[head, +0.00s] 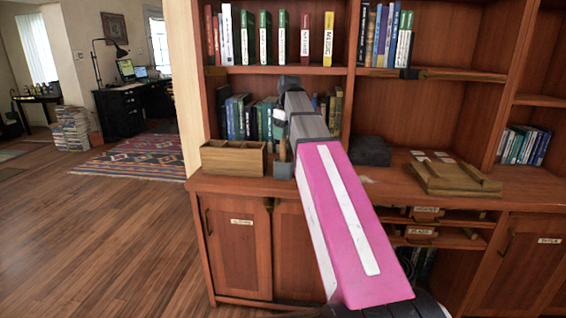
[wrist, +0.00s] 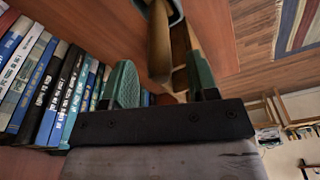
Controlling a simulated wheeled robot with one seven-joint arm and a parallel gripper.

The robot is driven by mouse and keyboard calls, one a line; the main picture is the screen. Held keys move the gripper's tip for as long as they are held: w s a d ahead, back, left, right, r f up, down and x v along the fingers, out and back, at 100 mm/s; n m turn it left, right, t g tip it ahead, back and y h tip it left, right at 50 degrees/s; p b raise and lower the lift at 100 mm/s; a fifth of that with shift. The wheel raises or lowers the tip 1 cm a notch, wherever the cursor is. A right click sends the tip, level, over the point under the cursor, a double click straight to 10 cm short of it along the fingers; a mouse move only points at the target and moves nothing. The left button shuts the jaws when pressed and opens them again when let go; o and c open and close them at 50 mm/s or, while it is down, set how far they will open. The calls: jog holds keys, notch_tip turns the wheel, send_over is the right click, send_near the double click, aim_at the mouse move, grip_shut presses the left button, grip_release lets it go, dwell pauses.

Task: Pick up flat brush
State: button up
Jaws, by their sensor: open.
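A small blue-grey cup (head: 283,170) stands on the cabinet counter, right of a wooden box. A thin brown upright piece (head: 282,151) shows just above the cup; it may be the flat brush's handle, but it is too small to tell. My gripper (head: 279,132) is just above the cup, at the shelf front, partly hidden by my arm. In the wrist view my gripper (wrist: 161,85) has its two green fingers spread apart, with nothing clearly held.
The wooden box (head: 233,158) is close on the left. Books (head: 240,117) line the shelf behind my gripper, and they fill the left of the wrist view (wrist: 45,85). A dark box (head: 370,151) and a wooden tray (head: 452,180) are to the right. Open floor lies left.

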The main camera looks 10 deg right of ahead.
aim_at(283, 155)
jog(key=shift+w+a+f, duration=0.1)
jog(key=shift+a+f, duration=0.05)
jog(key=shift+f, duration=1.2)
grip_shut()
